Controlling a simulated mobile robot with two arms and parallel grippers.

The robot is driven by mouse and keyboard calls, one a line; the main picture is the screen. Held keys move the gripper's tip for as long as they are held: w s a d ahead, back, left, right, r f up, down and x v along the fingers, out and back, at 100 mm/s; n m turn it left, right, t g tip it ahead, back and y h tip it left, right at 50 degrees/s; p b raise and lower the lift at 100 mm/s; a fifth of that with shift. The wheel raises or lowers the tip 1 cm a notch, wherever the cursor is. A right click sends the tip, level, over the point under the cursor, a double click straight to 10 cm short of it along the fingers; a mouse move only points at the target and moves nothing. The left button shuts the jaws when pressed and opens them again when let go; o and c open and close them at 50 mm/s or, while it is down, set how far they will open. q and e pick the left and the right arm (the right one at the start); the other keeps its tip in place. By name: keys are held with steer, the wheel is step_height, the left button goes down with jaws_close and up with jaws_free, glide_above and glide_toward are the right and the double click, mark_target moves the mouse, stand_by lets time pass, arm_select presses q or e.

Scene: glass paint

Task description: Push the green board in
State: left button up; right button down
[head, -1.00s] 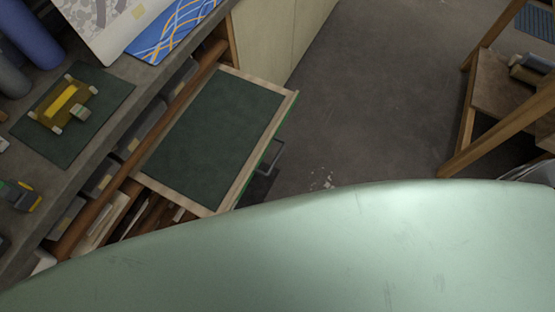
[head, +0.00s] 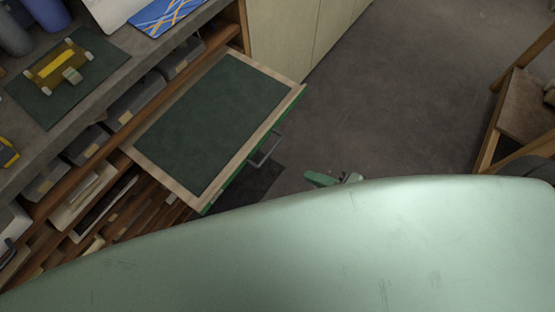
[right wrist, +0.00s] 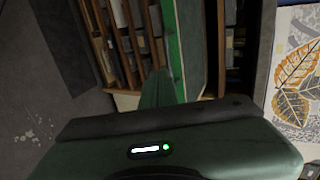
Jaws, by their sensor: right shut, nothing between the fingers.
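The green board (head: 212,125) is pulled out from under the workbench. It has a dark green surface, a pale wooden frame, a bright green front edge and a grey handle (head: 266,149). My right gripper (head: 318,179) is shut and empty, to the right of the board's front edge and apart from the handle in the head view. My own pale green body hides the arm behind it. In the right wrist view, the gripper's tip (right wrist: 157,74) appears beside the board's bright green edge (right wrist: 171,45); I cannot tell the distance. My left gripper is out of view.
A wooden stand (head: 528,105) is at the right. The grey floor (head: 375,90) between is clear.

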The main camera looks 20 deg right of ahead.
steer(key=p+x, duration=0.1)
steer(key=x, duration=1.1)
steer(key=shift+w+a+r, duration=0.25)
steer(key=shift+w+r, duration=0.05)
steer(key=shift+w, duration=0.1)
